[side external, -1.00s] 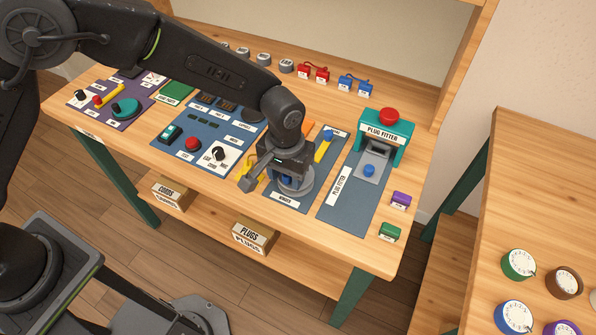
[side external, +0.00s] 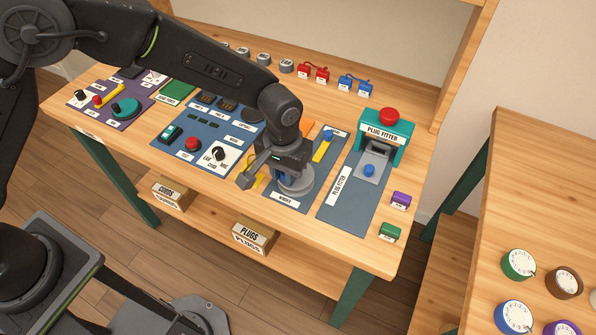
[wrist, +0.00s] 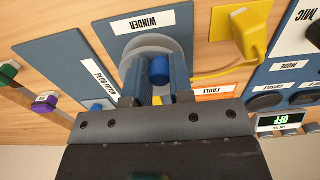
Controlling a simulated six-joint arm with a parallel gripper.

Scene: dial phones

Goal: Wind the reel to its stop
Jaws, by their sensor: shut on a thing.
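The reel is a grey disc (wrist: 150,43) on the blue winder panel (wrist: 60,45); in the side view it shows (side external: 298,186) below my gripper (side external: 288,172). A blue upright knob (wrist: 160,70) stands on the reel. In the wrist view my gripper (wrist: 157,75) has its two blue fingers on either side of this knob, shut on it. In the side view the knob and fingertips are hidden behind my gripper. A yellow cord (wrist: 225,70) runs from a yellow plug (wrist: 240,32) toward the reel. Its end at the reel is hidden by a finger.
The plug fitter (side external: 385,135) with its red button stands to the right, and a yellow lever-like piece (side external: 322,150) lies close behind the reel. A panel with a white-plated dial (side external: 219,156) is to the left. Purple (side external: 401,200) and green (side external: 390,231) blocks sit at the right edge.

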